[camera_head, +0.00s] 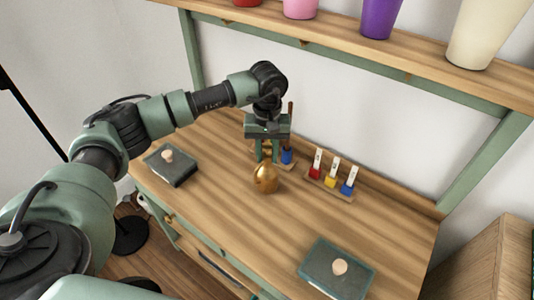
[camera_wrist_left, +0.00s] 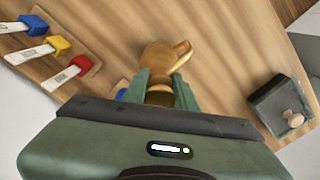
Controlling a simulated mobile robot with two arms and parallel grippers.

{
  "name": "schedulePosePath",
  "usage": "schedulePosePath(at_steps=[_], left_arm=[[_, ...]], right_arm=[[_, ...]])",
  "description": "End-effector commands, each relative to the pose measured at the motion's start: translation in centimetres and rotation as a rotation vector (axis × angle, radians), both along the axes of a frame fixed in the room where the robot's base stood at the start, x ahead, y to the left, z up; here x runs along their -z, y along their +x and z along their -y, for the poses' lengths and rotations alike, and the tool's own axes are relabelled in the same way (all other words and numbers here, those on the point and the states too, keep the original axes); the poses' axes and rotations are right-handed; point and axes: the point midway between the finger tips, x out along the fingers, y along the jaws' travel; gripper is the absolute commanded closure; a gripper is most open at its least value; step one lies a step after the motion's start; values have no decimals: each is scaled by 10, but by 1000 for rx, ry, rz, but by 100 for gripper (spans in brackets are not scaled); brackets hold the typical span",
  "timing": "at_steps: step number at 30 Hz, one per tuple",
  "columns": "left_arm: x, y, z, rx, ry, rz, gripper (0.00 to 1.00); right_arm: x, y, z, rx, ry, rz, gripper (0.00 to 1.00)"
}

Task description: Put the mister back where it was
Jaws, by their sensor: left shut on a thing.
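The mister (camera_head: 265,178) is a gold, rounded vessel over the middle of the wooden table. Its spout shows in the left wrist view (camera_wrist_left: 160,57). My left gripper (camera_head: 267,152) reaches down from above and is shut on the mister's upper part, with a green finger on each side in the left wrist view (camera_wrist_left: 165,92). The mister looks upright; whether its base touches the table I cannot tell. My right gripper is out of view.
A rack with red, yellow and blue blocks (camera_head: 331,182) stands at the back right. A blue block (camera_head: 287,157) sits on a wooden base behind my gripper. Dark trays with round knobs lie left (camera_head: 181,174) and front right (camera_head: 322,262). Pots line the shelf (camera_head: 340,32) above.

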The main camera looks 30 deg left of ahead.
Motion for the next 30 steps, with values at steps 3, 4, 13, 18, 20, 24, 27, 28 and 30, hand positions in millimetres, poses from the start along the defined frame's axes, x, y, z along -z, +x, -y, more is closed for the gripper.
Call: schedulePosePath(at_steps=[3, 4, 13, 18, 20, 24, 27, 28, 30], left_arm=[[0, 0, 0, -1, 0, 1, 54], [0, 0, 0, -1, 0, 1, 48], [1, 0, 0, 0, 0, -1, 48], [-13, 1, 0, -1, 0, 4, 48], [-23, 1, 0, -1, 0, 4, 48], [-48, 1, 0, 0, 0, 4, 48], [-63, 1, 0, 0, 0, 4, 48], [-67, 1, 0, 0, 0, 4, 48], [-73, 1, 1, 0, -1, 3, 48]], right_arm=[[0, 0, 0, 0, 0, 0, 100], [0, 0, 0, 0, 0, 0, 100], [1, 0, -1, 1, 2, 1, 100], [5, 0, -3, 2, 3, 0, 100], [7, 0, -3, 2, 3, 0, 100], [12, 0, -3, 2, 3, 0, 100], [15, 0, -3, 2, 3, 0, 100], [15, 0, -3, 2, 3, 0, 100], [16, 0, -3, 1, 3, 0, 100]])
